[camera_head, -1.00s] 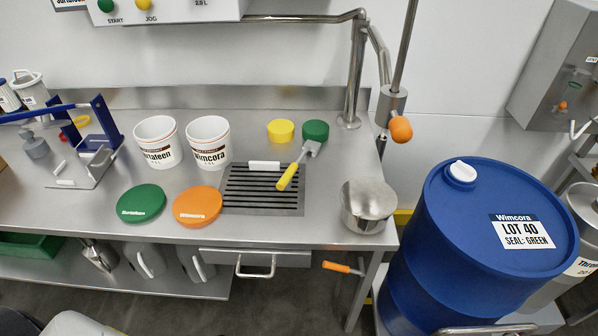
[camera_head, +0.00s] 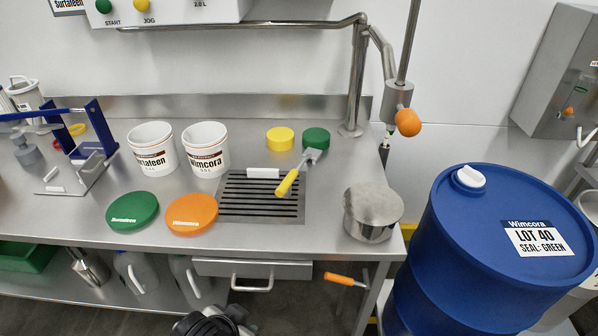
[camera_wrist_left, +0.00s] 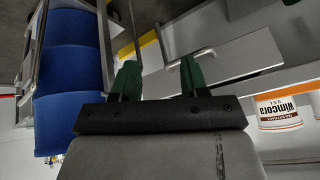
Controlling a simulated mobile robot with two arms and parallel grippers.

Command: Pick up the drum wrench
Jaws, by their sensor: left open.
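An orange-handled tool (camera_head: 345,279) with a thin metal end shows at the bench's right front, below the top; it may be the drum wrench, but its shape is too small to be sure. The blue drum (camera_head: 480,270) stands right of the bench, with a white cap (camera_head: 469,177) and a "LOT 40 SEAL: GREEN" label. My left gripper (camera_wrist_left: 160,78) shows two green fingers, apart, with nothing between them. The drum (camera_wrist_left: 70,70) is left of it in the wrist view. A dark part, probably my left wrist (camera_head: 213,322), shows at the head view's bottom edge. My right gripper is out of view.
The bench (camera_head: 90,255) holds two white buckets (camera_head: 152,150), green (camera_head: 132,210) and orange lids (camera_head: 192,213), a yellow-handled scraper (camera_head: 288,183) on a grate, and a steel pot (camera_head: 372,212). A drawer handle (camera_head: 252,286) projects in front. A steel post (camera_head: 357,80) rises at the back.

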